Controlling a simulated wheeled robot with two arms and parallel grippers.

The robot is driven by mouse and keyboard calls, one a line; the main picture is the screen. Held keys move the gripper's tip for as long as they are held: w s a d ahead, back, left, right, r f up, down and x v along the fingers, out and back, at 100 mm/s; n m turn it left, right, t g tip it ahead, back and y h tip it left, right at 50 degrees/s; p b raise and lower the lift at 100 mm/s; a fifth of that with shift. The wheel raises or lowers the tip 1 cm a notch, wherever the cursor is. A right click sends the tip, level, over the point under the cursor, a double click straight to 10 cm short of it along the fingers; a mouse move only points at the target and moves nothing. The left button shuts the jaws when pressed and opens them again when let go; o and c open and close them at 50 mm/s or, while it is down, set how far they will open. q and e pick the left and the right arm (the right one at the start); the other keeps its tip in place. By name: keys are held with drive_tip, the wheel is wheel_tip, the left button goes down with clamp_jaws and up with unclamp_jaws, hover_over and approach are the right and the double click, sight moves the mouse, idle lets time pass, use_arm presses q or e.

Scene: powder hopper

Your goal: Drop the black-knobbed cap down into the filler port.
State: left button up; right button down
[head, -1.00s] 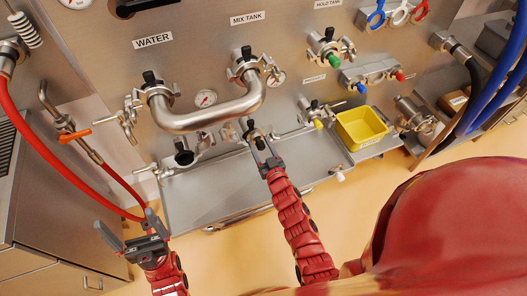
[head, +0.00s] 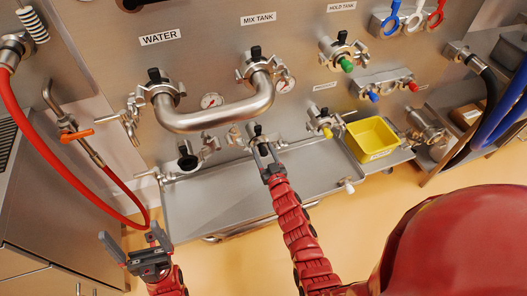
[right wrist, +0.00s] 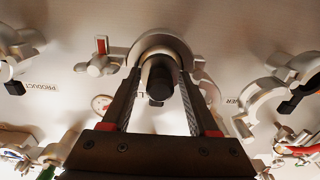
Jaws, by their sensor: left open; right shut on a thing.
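The cap's black knob (head: 257,130) shows just past the fingertips of my right gripper (head: 264,152), in front of the panel below the bent steel pipe. In the right wrist view, the knob (right wrist: 160,82) sits between the two fingers of my right gripper (right wrist: 160,90), which is shut on the cap. A pale rounded metal rim (right wrist: 160,40) arches behind the knob; I cannot tell whether it is cap, clamp or port. A dark-mouthed fitting (head: 187,160) is at lower left; I cannot tell which fitting is the filler port. My left gripper (head: 137,250) is open and empty.
The bent pipe (head: 215,120) stands out above my right gripper. A steel tray (head: 215,205) lies below, with a yellow bin (head: 372,138) to its right. A red hose (head: 65,165) hangs at left. Several clamps and fittings crowd the panel.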

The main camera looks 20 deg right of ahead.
drive_tip(key=shift+f+b, duration=0.4)
idle(0.3)
drive_tip(key=shift+c, duration=0.4)
unclamp_jaws()
drive_tip(key=shift+s, duration=0.3)
drive_tip(key=s+p, duration=0.2)
drive_tip(key=s, duration=1.4)
drive_tip(key=shift+s+d, duration=0.3)
drive_tip(key=shift+s, duration=0.1)
